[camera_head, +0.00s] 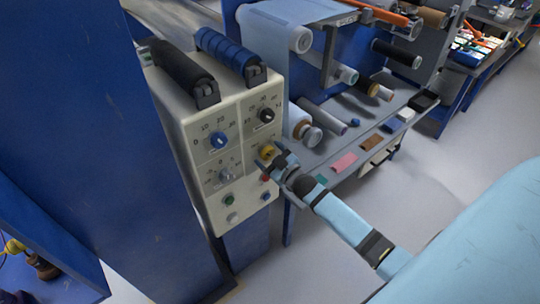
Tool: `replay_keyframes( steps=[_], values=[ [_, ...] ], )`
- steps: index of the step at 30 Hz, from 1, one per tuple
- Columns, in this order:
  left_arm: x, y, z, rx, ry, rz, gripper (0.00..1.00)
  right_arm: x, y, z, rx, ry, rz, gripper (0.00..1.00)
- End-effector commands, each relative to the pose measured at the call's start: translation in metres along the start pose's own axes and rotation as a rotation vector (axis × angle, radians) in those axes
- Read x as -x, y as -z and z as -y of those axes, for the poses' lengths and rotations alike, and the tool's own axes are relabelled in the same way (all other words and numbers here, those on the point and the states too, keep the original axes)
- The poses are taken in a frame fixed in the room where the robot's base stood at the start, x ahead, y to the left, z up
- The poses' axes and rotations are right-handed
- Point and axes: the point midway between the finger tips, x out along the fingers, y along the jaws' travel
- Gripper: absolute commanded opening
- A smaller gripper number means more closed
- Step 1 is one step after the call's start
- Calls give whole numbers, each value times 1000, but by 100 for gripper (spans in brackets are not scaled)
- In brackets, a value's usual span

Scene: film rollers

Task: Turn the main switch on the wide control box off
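The wide control box (203,120) is cream-coloured and stands on a blue column in the left middle. Its front bears a blue knob (218,140), a black knob (267,115) and a grey knob (225,175), with dials around them. A yellow part (267,151), which looks like the main switch, shows at the right of the panel, partly covered. My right gripper (273,158) is at this yellow part, close to or touching it. Its fingertips are too small and covered to tell whether they grip. My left gripper is not in view.
A green button (229,198), a white button (232,217) and a red button (265,179) sit low on the panel. Black and blue handles (228,48) top the box. A grey shelf (330,150) with rollers stands behind my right gripper. Open floor (450,150) lies to the right.

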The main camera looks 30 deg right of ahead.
Motion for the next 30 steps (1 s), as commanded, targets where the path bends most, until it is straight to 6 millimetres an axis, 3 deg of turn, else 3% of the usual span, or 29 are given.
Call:
replay_keyframes(
  steps=[8,21,30],
  values=[
    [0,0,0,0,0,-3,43,13,-1,0,-1,0,1,80],
    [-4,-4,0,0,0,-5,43,108,-2,1,-1,1,2,80],
    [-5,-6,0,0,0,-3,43,137,0,0,-1,0,0,80]
  ],
)
